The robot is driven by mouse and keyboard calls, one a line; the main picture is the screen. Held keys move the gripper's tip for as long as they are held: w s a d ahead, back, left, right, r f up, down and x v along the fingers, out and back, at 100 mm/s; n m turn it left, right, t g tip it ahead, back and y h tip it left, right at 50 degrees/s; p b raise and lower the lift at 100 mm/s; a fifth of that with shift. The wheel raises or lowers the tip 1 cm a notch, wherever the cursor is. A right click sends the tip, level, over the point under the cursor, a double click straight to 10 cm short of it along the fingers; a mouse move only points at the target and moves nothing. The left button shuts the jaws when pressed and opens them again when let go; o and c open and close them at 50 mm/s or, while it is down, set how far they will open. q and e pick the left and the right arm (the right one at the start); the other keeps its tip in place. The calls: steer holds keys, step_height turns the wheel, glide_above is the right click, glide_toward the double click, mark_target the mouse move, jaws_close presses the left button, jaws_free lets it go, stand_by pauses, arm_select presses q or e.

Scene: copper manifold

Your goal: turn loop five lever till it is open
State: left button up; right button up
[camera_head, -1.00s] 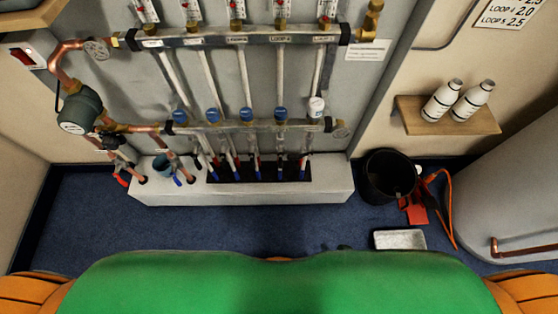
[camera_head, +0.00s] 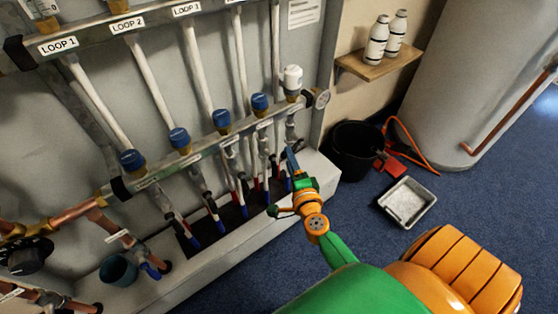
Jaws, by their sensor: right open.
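The lower manifold bar (camera_head: 205,148) carries a row of blue caps and, at its right end, a white cap (camera_head: 292,78) on the fifth loop. Below the white cap is that loop's valve fitting (camera_head: 291,124). I cannot clearly make out its lever or how far it is turned. My right gripper (camera_head: 293,178) is open, just below and in front of this fitting, near the right end of the white plinth. A narrow blue-grey piece at its tip may be a finger or a lever; I cannot tell whether they touch. My left gripper is not in view.
The white plinth (camera_head: 215,262) runs under the pipes, with several red- and blue-sleeved pipes entering its dark slot. A black bucket (camera_head: 352,150), a grey tray (camera_head: 407,203) and an orange hose (camera_head: 410,145) lie to the right. Blue carpet is clear around the tray.

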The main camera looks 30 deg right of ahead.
mark_target(293, 149)
steer(key=x, duration=0.3)
steer(key=shift+w+d+b, duration=0.2)
steer(key=shift+w+b, duration=0.1)
steer(key=shift+w, duration=0.05)
jaws_close()
steer(key=shift+a+f, duration=0.1)
stand_by(0.9)
